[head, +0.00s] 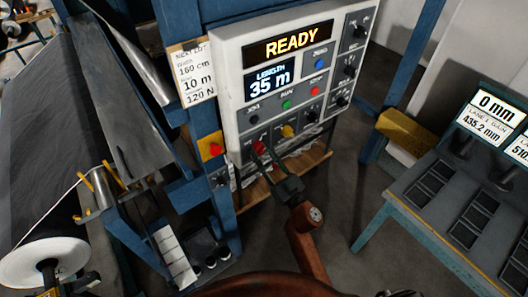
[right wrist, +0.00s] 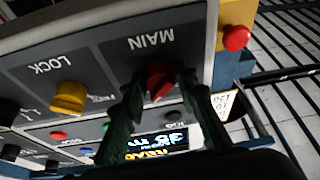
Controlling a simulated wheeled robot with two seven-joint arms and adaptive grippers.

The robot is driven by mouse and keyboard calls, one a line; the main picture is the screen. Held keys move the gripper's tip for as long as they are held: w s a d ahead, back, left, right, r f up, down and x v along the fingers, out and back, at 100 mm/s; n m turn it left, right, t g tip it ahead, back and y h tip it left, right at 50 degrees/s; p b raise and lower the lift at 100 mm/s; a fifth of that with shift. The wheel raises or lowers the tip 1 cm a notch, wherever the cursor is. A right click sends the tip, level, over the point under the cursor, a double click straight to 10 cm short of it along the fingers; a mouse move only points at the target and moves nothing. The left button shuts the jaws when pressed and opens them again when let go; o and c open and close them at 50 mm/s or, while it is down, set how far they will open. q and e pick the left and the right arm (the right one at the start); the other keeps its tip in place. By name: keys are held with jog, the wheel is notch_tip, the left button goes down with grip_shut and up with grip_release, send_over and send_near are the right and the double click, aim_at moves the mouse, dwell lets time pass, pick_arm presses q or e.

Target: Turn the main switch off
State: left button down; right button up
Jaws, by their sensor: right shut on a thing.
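The main switch is a red knob (head: 258,148) at the lower left of the white control panel (head: 231,75). In the right wrist view the red knob (right wrist: 160,75) sits beside the upside-down word MAIN. My right gripper (head: 269,161) reaches up to the panel from below, and its fingers are shut on the knob. In the right wrist view my right gripper (right wrist: 161,88) has one dark finger on each side of the knob. The fingers partly hide the knob, and I cannot read its setting. My left gripper is not in view.
A yellow LOCK knob (right wrist: 69,97) is beside the main switch. A red button on a yellow box (head: 215,149) is on the blue post at the panel's left. The display (head: 291,43) reads READY. A console (head: 450,200) stands at right.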

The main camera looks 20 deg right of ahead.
jog(key=n+y, duration=0.1)
jog(key=n, duration=0.1)
jog(key=n+g+y+p, duration=0.1)
jog(key=n, duration=0.1)
jog(key=n+g+y+p, duration=0.1)
jog(key=n, duration=0.2)
jog(key=shift+w+d+r, duration=0.1)
jog(key=shift+d+r, duration=0.1)
jog(key=shift+d, duration=0.1)
jog(key=n+g+p, duration=0.1)
jog(key=n, duration=0.2)
jog(key=n+g+y+p, duration=0.1)
jog(key=n, duration=0.2)
jog(key=shift+d+r+y, duration=0.15)
jog(key=shift+d+y, duration=0.05)
jog(key=shift+y, duration=0.1)
jog(key=n+p, duration=0.1)
jog(key=n+g+p, duration=0.1)
jog(key=n, duration=0.1)
jog(key=n+g+p, duration=0.1)
jog(key=n, duration=0.1)
jog(key=shift+w+d+r, duration=0.1)
jog(key=shift+r, duration=0.15)
jog(key=shift+n+g+p, duration=0.8)
jog(key=shift+n+p, duration=0.55)
jog(key=shift+n, duration=0.35)
jog(key=o, duration=1.2)
jog(key=shift+c, duration=0.2)
